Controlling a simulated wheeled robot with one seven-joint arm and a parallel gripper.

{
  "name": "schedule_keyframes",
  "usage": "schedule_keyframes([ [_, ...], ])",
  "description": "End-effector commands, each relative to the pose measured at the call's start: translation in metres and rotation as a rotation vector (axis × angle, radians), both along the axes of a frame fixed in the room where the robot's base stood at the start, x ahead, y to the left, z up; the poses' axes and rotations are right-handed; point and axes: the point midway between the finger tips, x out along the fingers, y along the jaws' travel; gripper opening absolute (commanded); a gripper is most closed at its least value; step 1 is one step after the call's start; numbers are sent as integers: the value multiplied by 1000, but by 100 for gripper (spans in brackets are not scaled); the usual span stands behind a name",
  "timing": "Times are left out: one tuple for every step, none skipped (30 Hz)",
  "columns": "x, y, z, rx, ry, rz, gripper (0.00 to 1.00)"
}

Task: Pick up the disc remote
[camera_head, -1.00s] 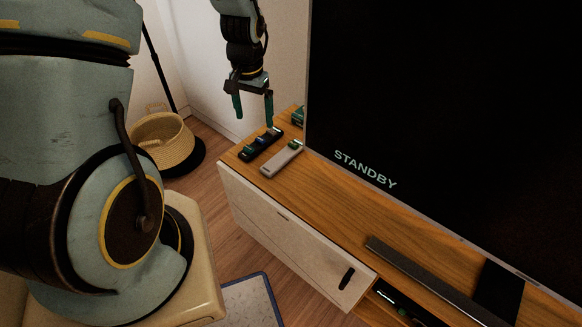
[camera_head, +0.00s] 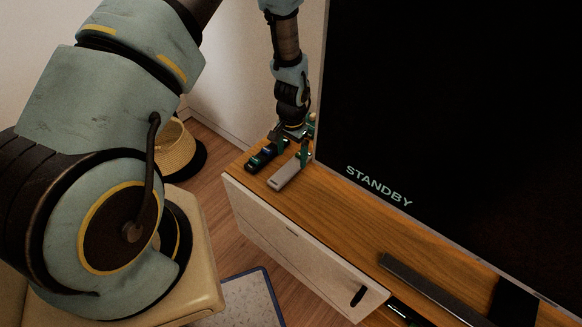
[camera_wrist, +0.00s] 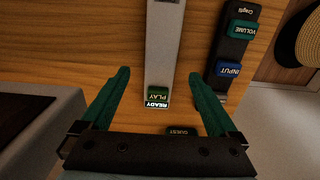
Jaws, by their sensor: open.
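The grey remote (camera_head: 287,174), which looks like the disc remote, lies on the wooden cabinet top near the screen. In the wrist view the same grey remote (camera_wrist: 163,45) has a green PLAY button and a lit READY label at its near end. My gripper (camera_head: 292,149) is low over the far end of the remotes. In the wrist view my gripper (camera_wrist: 158,76) is open, its green fingers on either side of the grey remote's PLAY end, with nothing held. Whether they touch the remote cannot be told.
A black remote (camera_wrist: 233,48) with VOLUME and INPUT buttons lies close beside the right finger. A dark item labelled GUEST (camera_wrist: 183,132) is partly hidden by my gripper. A large STANDBY screen (camera_head: 440,100) stands beside the remotes. A woven basket (camera_head: 174,150) is on the floor.

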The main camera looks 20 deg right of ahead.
Motion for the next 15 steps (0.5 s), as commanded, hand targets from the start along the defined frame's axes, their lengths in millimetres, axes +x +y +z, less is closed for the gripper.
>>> schedule_keyframes([
  [-1,2,-5,3,3,0,95],
  [-1,2,-9,2,2,0,95],
  [-1,3,-14,2,2,0,95],
  [-2,4,-18,3,3,0,95],
  [-1,4,-22,2,2,0,95],
  [-1,3,-28,1,2,0,95],
  [-1,3,-31,1,2,0,95],
  [-1,3,-34,0,1,0,95],
  [-1,3,-37,0,1,0,95],
  [-1,2,-39,1,0,0,95],
  [-1,2,-40,0,0,0,95],
  [-1,2,-41,0,0,0,95],
  [-1,2,-42,0,0,0,95],
  [-1,2,-42,0,0,0,95],
  [0,2,-42,0,0,1,95],
])
